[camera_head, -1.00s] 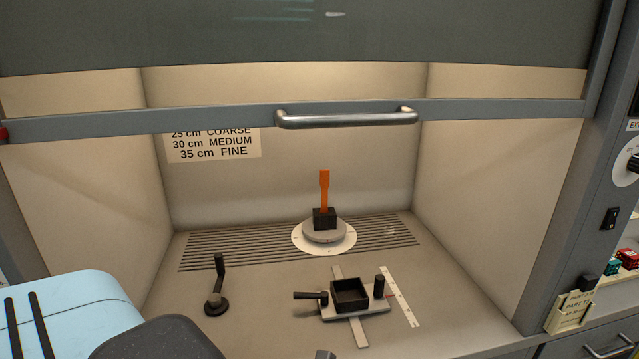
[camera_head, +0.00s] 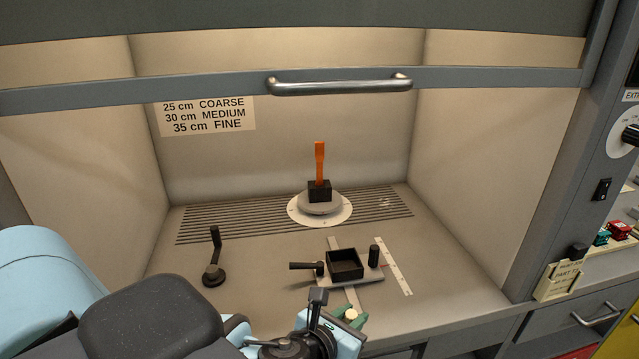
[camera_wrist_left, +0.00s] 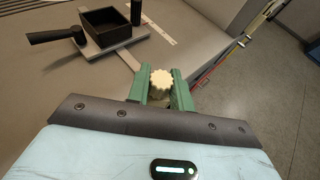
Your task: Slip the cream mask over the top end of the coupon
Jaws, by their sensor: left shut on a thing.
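The orange coupon (camera_head: 320,160) stands upright in a black block (camera_head: 320,190) on a round grey turntable inside the hood; its top end is bare. My left gripper (camera_head: 350,316) is low at the front edge of the hood floor, nearer to me than the coupon and well apart from it. Its green fingers are shut on a small cream piece with a scalloped edge, which looks like the cream mask (camera_wrist_left: 161,81). The mask's lower part is hidden between the fingers in the left wrist view. My right gripper is not in view.
The raised sash with its metal handle (camera_head: 340,84) crosses above the opening. A black open box (camera_head: 345,264) on a slide with dark knobs stands mid-floor, between my gripper and the coupon. A black crank (camera_head: 214,258) stands at left. Cream cards (camera_head: 558,280) hang at the right front.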

